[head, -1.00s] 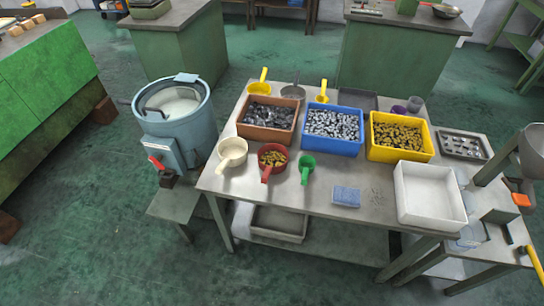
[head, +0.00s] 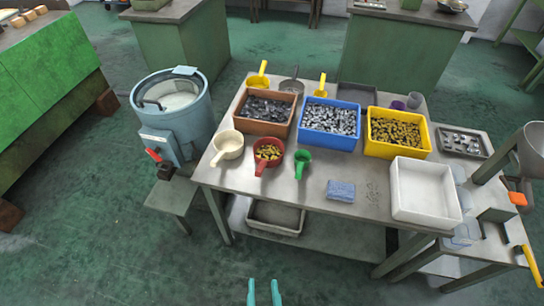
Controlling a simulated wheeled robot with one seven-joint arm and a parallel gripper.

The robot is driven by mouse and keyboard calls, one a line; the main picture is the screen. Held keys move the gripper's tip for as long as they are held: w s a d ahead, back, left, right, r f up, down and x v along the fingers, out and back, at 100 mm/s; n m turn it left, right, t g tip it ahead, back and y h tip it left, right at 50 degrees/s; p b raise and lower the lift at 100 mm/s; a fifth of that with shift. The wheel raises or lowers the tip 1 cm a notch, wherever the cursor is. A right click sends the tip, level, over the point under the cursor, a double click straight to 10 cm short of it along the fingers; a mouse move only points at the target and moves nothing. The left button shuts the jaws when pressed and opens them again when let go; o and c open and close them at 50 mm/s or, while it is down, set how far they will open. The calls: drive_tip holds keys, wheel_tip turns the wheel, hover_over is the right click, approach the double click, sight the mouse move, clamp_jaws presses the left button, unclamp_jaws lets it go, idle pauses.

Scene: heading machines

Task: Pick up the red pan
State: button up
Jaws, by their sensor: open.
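The red pan (head: 259,164) stands upright near the front edge of the table (head: 325,199), between a cream pan and a green scoop. It holds brass-coloured pieces, and its handle points toward the front edge. My gripper (head: 264,291) shows as two teal fingers at the bottom edge of the head view. The fingers are apart with nothing between them. The gripper is in front of the table, well below the red pan in the picture, and does not touch it.
The cream pan (head: 228,146) is close on the left and the green scoop (head: 301,161) close on the right. Behind stand a brown bin (head: 266,127) and a blue bin (head: 328,141). A blue sponge (head: 341,191) lies to the right. Floor in front of the table is clear.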

drive_tip(key=w+a+f+m, duration=0.15)
drive_tip(key=w+m, duration=0.45)
drive_tip(key=w, duration=0.9)
drive_tip(key=m+g+h, duration=0.1)
drive_tip(key=m+h, duration=0.3)
drive_tip(key=m, duration=0.6)
approach(260, 168)
drive_tip(key=f, duration=0.1)
drive_tip(key=x, duration=0.6)
drive_tip(key=shift+s+d+f, duration=0.1)
drive_tip(key=shift+f, duration=0.1)
drive_tip(key=shift+x, duration=2.65)
clamp_jaws()
